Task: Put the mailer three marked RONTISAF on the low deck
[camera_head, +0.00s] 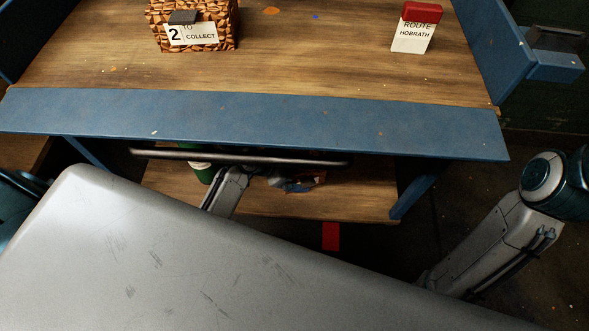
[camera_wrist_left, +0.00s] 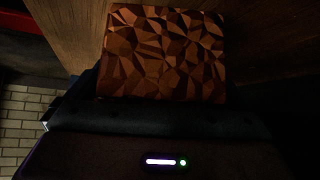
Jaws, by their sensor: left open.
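A brown faceted-pattern box (camera_wrist_left: 165,55), which I take to be a mailer, fills the upper middle of the left wrist view and rests on or close to a wooden surface. No marking shows on the side I see, so I cannot read RONTISAF. My left gripper (camera_head: 293,184) is open under the bench top, at the low deck (camera_head: 255,202). A small orange-brown patch of something shows beside it, mostly hidden. Whether the box is between the fingers cannot be told. My right arm shows at the right, but its gripper is out of view.
A patterned box (camera_head: 217,22) labelled "2 TO COLLECT" and a white and red "ROUTE HOBRATH" holder (camera_head: 414,38) stand on the upper deck. Its blue front board (camera_head: 300,122) overhangs the low deck. A green and white item (camera_head: 202,173) stands below. A red patch (camera_head: 330,236) lies lower.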

